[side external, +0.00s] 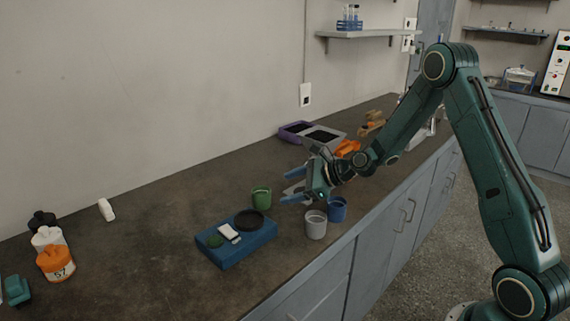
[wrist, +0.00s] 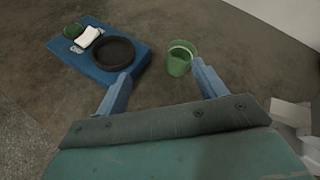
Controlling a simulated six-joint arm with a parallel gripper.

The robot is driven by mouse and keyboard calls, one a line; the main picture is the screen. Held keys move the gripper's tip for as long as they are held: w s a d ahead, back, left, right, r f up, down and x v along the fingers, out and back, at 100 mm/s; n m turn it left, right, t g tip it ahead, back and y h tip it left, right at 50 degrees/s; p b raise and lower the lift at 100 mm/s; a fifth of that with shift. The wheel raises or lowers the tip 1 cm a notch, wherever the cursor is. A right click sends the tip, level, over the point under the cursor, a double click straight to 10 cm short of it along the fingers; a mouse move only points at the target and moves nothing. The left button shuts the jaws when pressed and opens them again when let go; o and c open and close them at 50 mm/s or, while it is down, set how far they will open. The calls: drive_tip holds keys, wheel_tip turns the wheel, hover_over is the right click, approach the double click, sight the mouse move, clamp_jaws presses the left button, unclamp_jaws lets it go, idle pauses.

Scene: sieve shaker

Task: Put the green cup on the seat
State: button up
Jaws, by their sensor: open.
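The green cup (side external: 261,197) stands upright on the counter, just behind the blue base. It also shows in the wrist view (wrist: 178,64), ahead of the fingertips and nearer the right one. The black round seat (side external: 249,220) is on the blue base (side external: 236,252); in the wrist view the seat (wrist: 108,54) looks like a shallow dark dish and is empty. My gripper (side external: 284,188) is open and empty, above the counter and to the right of the green cup. Its two blue fingers also show in the wrist view (wrist: 162,72). The gap to the cup looks small.
The base also carries a white block (side external: 229,232) and a dark green round part (side external: 215,241). A grey cup (side external: 316,226) and a blue cup (side external: 337,210) stand near the front edge. Bottles (side external: 55,262) stand far left.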

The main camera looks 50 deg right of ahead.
drive_tip(key=s+a+r+n+g+h, duration=0.2)
drive_tip(key=s+a+r+n+g, duration=0.35)
drive_tip(key=s+r+n, duration=0.85)
drive_tip(key=s+r+n+h, duration=0.2)
drive_tip(key=s+n, duration=1)
drive_tip(key=s, duration=0.8)
drive_tip(key=shift+s+a+r+h, duration=0.3)
drive_tip(key=shift+s+r+h, duration=0.1)
drive_tip(key=shift+h, duration=0.3)
drive_tip(key=shift+o, duration=0.2)
drive_tip(key=shift+s+d+f, duration=0.1)
drive_tip(key=shift+s, duration=0.45)
drive_tip(key=shift+o, duration=0.3)
drive_tip(key=shift+w, duration=0.1)
